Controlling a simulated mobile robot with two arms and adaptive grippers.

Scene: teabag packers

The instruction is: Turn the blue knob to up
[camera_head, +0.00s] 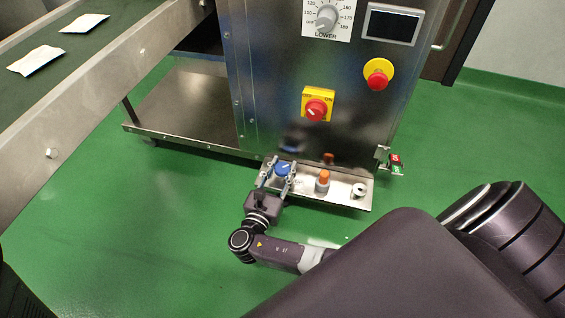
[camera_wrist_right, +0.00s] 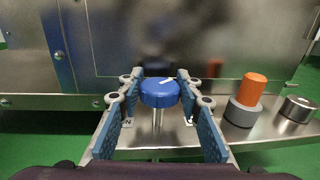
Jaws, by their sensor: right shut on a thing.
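The blue knob (camera_head: 282,169) sits at the left end of a metal shelf panel low on the machine. It also shows in the right wrist view (camera_wrist_right: 159,94), round, on a thin metal stem, with a short white mark on its top slanting toward the upper right. My right gripper (camera_head: 276,175) reaches it from the front, one finger on each side, shut on the knob. In the right wrist view the fingertips (camera_wrist_right: 158,87) flank it, and the finger pads are blue. My left gripper is not in view.
Right of the knob are an orange button (camera_head: 323,177) and a metal knob (camera_head: 359,189). Above are a red-and-yellow switch (camera_head: 316,109), an emergency stop (camera_head: 377,73) and a grey dial (camera_head: 327,18). A conveyor (camera_head: 60,130) with two white packets stands left. The green floor in front is open.

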